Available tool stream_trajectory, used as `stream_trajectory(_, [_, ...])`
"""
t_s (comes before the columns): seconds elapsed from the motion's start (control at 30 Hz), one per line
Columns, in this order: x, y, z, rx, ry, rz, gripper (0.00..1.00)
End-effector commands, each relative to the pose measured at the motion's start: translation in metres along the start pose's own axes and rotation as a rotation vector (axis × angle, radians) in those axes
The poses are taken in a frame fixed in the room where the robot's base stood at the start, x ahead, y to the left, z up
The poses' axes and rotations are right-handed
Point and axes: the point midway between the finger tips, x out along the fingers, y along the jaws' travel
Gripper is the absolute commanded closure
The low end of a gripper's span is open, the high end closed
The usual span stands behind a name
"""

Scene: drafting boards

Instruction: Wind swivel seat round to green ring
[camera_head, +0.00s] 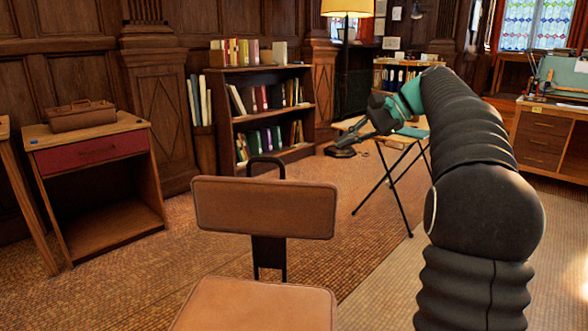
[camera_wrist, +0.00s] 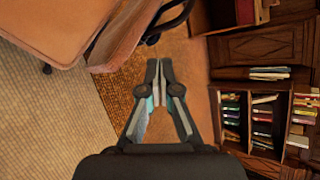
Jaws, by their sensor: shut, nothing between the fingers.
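The swivel seat is a brown chair with a seat pan (camera_head: 255,307) at the bottom of the head view. Its backrest (camera_head: 264,208) stands upright on a black bracket behind the pan. My gripper (camera_head: 340,151) is beyond and right of the backrest, apart from it. In the wrist view my gripper (camera_wrist: 158,64) has its fingertips together and empty, over bare floor. Brown parts of the chair (camera_wrist: 60,28) fill the upper left there, beside the fingers and not touching them. The chair's base is hidden. I see no green ring in either view.
A bookcase (camera_head: 262,112) stands against the back wall. A folding-leg table (camera_head: 408,139) is behind my gripper. A small cabinet with a red drawer (camera_head: 95,152) stands at left, a desk (camera_head: 545,140) at right. Floor around the chair's left side is clear.

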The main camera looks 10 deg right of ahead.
Motion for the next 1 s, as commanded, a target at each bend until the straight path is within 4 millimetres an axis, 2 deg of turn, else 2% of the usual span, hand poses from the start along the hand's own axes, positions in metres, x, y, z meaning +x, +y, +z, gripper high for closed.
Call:
stream_trajectory(0.1, [0.003, 0.003, 0.003, -0.156, 0.001, -0.038, 1.00])
stream_trajectory(0.3, [0.011, 0.003, -0.005, -0.381, 0.013, -0.076, 1.00])
stream_trajectory(0.43, [0.011, 0.001, -0.007, -0.475, 0.027, -0.081, 1.00])
stream_trajectory(0.63, [0.018, 0.000, -0.007, -0.513, 0.029, -0.081, 1.00])
stream_trajectory(0.77, [0.035, -0.001, -0.007, -0.513, 0.026, -0.080, 1.00])
stream_trajectory(1.0, [0.079, -0.004, -0.007, -0.512, 0.025, -0.079, 1.00])
